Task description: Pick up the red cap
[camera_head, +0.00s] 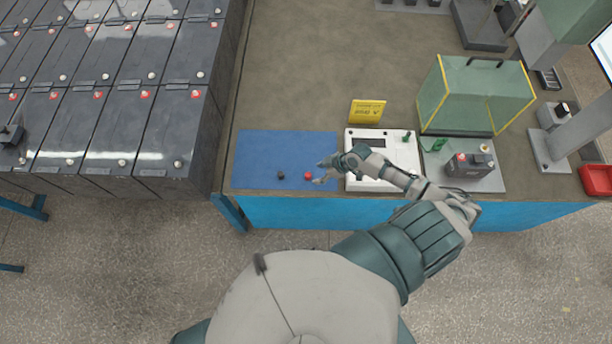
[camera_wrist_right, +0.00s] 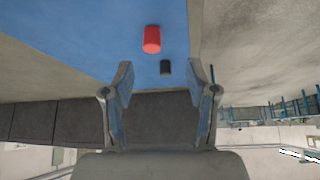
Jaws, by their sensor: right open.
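The red cap (camera_head: 307,176) sits on the blue mat (camera_head: 262,150) near the front edge of the workbench. A small black cap (camera_head: 281,175) sits to its left on the same mat. My right gripper (camera_head: 322,172) is just to the right of the red cap, apart from it. In the right wrist view the red cap (camera_wrist_right: 152,39) lies beyond and between the open fingers (camera_wrist_right: 160,100), with the black cap (camera_wrist_right: 166,67) close by. Nothing is between the fingers. My left gripper is not in view.
A white device (camera_head: 385,180) stands right of the mat, with a yellow sign (camera_head: 367,112) behind it. Further right are a green-tinted box (camera_head: 475,95), a small battery (camera_head: 470,165) and a red bin (camera_head: 597,180). Rows of large batteries (camera_head: 120,100) stand at left. The mat's back is clear.

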